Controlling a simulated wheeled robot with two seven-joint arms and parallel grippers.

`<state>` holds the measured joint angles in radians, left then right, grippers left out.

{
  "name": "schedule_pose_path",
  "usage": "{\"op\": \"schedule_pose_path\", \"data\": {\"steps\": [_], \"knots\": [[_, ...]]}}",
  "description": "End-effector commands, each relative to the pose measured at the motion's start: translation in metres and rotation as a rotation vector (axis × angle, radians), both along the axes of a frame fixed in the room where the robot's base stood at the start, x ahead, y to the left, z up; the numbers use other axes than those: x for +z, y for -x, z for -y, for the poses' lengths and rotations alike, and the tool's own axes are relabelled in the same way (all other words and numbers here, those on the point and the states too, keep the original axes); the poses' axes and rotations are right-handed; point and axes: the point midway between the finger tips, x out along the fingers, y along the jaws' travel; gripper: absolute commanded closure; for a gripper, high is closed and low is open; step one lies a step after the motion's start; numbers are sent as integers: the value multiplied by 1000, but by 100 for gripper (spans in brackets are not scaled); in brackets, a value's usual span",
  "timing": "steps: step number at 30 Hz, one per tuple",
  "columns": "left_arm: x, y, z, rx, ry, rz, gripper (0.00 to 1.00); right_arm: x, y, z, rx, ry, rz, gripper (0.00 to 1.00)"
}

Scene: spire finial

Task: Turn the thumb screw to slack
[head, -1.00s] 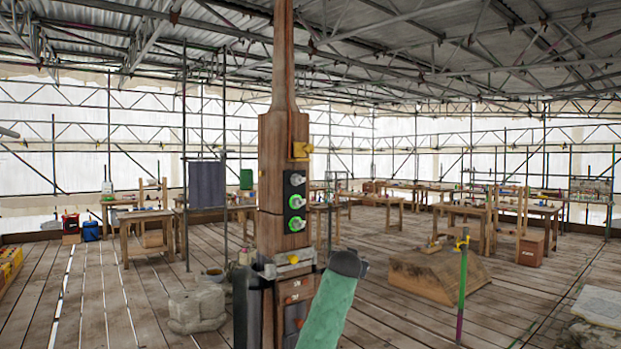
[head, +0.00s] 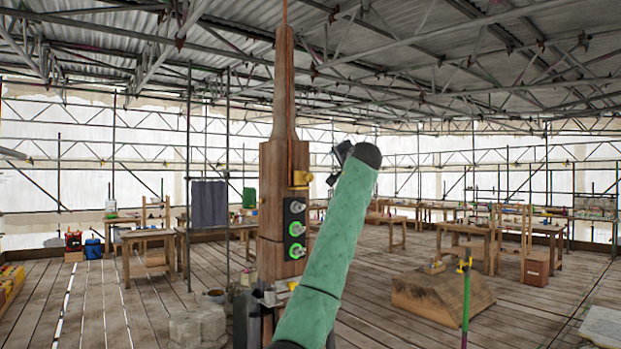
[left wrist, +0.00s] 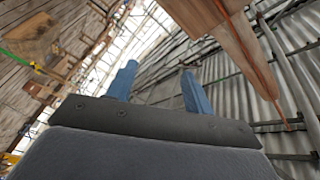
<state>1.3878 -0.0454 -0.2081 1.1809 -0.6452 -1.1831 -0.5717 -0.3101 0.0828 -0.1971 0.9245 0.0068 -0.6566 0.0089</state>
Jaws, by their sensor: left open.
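The wooden spire post (head: 272,230) stands upright in the middle of the head view, a copper-coloured strip running down it. My left gripper (head: 338,163) is raised to the right of the fitting, apart from the post. In the left wrist view my left gripper (left wrist: 158,86) has its two blue fingers spread with nothing between them. My right gripper is not in view.
A wooden block (head: 440,298) lies on the plank floor at right, near a green pole (head: 466,300). Stone blocks (head: 198,325) sit at lower left. Workbenches (head: 148,240) stand farther back.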

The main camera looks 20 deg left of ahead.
Motion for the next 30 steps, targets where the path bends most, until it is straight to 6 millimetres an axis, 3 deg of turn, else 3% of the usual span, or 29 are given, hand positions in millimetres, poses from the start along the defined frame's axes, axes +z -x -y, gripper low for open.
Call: {"op": "schedule_pose_path", "data": {"steps": [6, 12, 21, 30], "knots": [[-30, -13, -21, 144, -260, -207, 48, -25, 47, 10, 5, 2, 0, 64], [-49, -15, -45, 292, -567, -475, 48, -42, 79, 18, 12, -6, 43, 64], [-51, -3, -57, 362, -901, -805, 48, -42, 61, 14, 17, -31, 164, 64], [-49, -7, -62, 354, -970, -865, 48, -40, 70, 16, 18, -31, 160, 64]]}}
